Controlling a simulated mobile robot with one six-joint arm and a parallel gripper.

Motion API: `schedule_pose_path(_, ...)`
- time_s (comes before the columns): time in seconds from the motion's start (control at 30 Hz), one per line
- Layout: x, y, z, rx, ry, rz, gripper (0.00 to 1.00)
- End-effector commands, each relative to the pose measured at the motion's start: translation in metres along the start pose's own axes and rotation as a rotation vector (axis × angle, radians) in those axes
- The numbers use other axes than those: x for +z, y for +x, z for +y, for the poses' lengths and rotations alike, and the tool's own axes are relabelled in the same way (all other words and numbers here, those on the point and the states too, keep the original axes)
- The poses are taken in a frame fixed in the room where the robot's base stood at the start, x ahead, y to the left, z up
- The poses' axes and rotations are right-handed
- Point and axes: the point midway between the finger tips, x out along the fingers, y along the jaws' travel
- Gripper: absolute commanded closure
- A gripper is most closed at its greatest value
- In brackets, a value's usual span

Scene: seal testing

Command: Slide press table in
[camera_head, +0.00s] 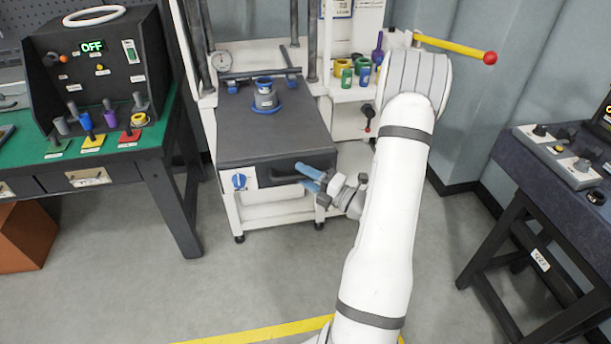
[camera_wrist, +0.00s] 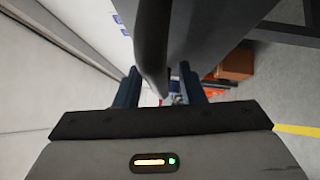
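The press table (camera_head: 240,140) is a dark grey slab that sticks out toward the front from the white press frame (camera_head: 205,95). A blue-ringed part (camera_head: 265,98) stands upright on it. A dark handle bar (camera_wrist: 152,45) runs along its front edge. My gripper (camera_head: 308,177), with blue fingers, is at the right end of that front edge. In the wrist view my gripper (camera_wrist: 160,88) is open, with the handle bar between its fingers and a gap at the right finger. Whether a finger touches the bar is unclear.
A control box (camera_head: 95,70) reading OFF stands on the green bench at left. A red-tipped yellow lever (camera_head: 455,47) projects at upper right. Another bench (camera_head: 550,165) is at right. The floor in front is clear.

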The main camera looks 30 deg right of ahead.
Motion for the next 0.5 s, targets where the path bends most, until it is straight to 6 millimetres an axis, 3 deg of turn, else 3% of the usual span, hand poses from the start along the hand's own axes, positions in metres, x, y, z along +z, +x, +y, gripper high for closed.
schedule_pose_path(0.07, 0.0, -0.0001, 0.0, 0.0, 0.0, 0.0, 0.66)
schedule_pose_path(0.5, -0.0001, -0.0003, -0.0001, 0.0, 0.0, 0.0, 1.0)
